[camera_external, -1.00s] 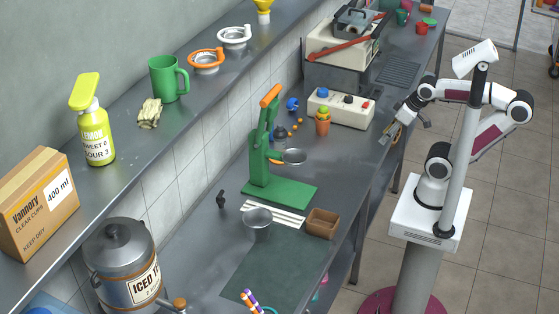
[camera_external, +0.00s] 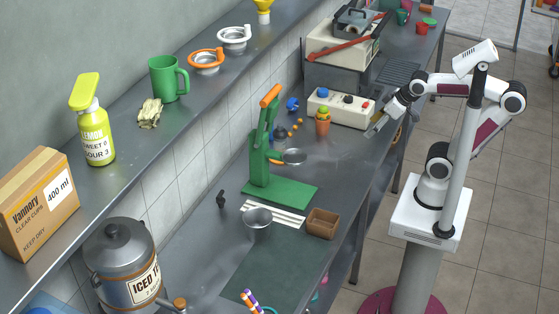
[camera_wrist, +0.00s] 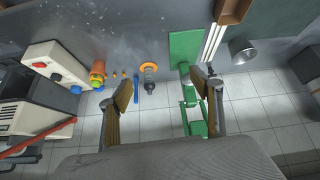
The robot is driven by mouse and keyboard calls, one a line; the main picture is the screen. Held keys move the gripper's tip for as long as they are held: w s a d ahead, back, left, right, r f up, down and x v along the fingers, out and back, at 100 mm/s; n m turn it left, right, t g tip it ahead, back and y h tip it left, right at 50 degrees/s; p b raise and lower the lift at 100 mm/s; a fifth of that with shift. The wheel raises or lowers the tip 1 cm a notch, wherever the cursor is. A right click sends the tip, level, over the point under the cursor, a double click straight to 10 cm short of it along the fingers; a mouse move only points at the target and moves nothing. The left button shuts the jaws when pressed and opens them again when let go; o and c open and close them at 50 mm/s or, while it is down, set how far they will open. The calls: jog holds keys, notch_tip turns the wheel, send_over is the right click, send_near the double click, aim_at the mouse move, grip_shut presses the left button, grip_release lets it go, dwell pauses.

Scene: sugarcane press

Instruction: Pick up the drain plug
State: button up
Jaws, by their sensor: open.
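My gripper (camera_external: 377,127) is open and empty at the bench's right edge, beside the white control box. In the wrist view its two fingers (camera_wrist: 163,85) stand wide apart. No piece is clearly recognisable as the drain plug. A small black piece (camera_external: 221,198) stands near the wall left of the green press (camera_external: 280,188), far from my gripper. Nothing touches my fingers.
The white control box (camera_external: 341,107) and an orange pot (camera_external: 323,124) stand near my gripper. A metal cup (camera_external: 257,222), white strips and a brown box (camera_external: 322,223) lie in front of the press. The dark mat (camera_external: 270,270) at the near end is mostly clear.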

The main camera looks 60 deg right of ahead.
jog(key=w+a+r+n+t+y, duration=0.1)
jog(key=w+a+r+t, duration=0.15)
jog(key=w, duration=0.45)
jog(key=w+a+r+n+t, duration=0.1)
jog(key=w+a+r+n, duration=0.1)
jog(key=w+a+r, duration=0.3)
jog(key=w+a+r+n+t+y, duration=0.2)
jog(key=w+a+y, duration=0.1)
jog(key=w+a, duration=0.7)
jog(key=w+a+r+n+t+y, duration=0.2)
jog(key=w+a+n, duration=0.1)
jog(key=w+a, duration=0.7)
jog(key=w+a+f+m, duration=0.1)
jog(key=w+a+f, duration=0.1)
jog(key=w+f, duration=0.3)
jog(key=w+a+f+m+h, duration=0.1)
jog(key=w+f+m, duration=0.1)
jog(key=f, duration=0.9)
jog(key=w+f+m+h, duration=0.1)
jog(key=w+f+m, duration=0.15)
jog(key=f, duration=0.75)
jog(key=m+h, duration=0.1)
jog(key=h, duration=0.1)
send_near(222, 195)
jog(key=x, duration=0.3)
jog(key=shift+w+d+g, duration=0.1)
jog(key=shift+d+g, duration=0.15)
jog(key=shift+w, duration=0.1)
jog(key=shift+x, duration=1.2)
jog(key=shift+w+a, duration=0.1)
